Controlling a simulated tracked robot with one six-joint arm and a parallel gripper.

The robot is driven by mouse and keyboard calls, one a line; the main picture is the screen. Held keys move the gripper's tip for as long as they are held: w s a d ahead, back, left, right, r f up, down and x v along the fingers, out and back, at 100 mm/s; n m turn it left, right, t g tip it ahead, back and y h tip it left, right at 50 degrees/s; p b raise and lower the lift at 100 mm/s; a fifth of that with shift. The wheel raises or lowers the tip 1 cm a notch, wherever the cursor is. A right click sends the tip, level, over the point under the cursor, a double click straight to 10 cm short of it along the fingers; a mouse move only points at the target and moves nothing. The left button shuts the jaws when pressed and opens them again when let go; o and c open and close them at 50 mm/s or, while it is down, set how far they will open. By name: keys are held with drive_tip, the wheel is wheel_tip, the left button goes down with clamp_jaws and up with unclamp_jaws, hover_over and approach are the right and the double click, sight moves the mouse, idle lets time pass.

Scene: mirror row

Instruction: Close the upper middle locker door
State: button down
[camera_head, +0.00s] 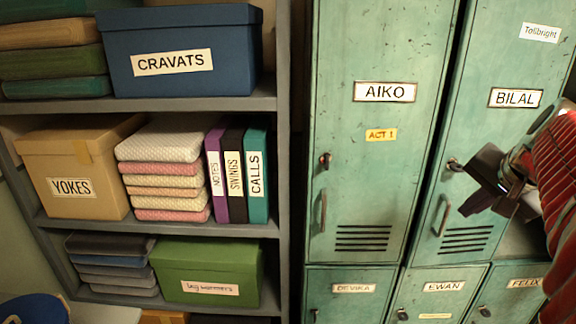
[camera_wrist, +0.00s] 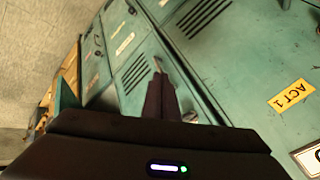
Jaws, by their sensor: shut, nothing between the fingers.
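The upper middle locker door, labelled BILAL (camera_head: 500,140), is green, with a lock, a handle (camera_head: 443,215) and vent slots on its lower part. A dark gap runs along its left edge beside the AIKO door (camera_head: 380,150); how far it stands out I cannot tell. My gripper (camera_head: 470,205) is shut and empty, in front of the door's lower half, right of the handle. In the wrist view the closed fingers (camera_wrist: 160,85) point toward the vented door (camera_wrist: 130,65), near its handle. Contact cannot be told. My red arm hides the door's right part.
Lower lockers DEVIKA (camera_head: 345,290), EWAN (camera_head: 440,290) and FELIX (camera_head: 520,290) look shut. A grey shelf unit (camera_head: 284,150) with boxes, folded cloth and binders stands left of the lockers.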

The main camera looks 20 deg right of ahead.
sight(430, 199)
drive_tip(key=s+f+m+t, duration=0.1)
drive_tip(key=f+m+t, duration=0.3)
drive_tip(key=m, duration=0.8)
drive_tip(key=s+f+m+t, duration=0.2)
drive_tip(key=f+m+t, duration=0.2)
drive_tip(key=m+t, duration=0.3)
drive_tip(key=m, duration=0.5)
drive_tip(key=shift+m+h, duration=0.3)
drive_tip(key=shift+h, duration=0.1)
drive_tip(key=shift+w+d, duration=0.4)
drive_tip(key=shift+w, duration=1.85)
drive_tip(key=shift+w+d, duration=0.45)
drive_tip(key=shift+w, duration=1.85)
drive_tip(key=shift+w+d, duration=0.4)
drive_tip(key=shift+w, duration=1.85)
drive_tip(key=shift+d, duration=0.1)
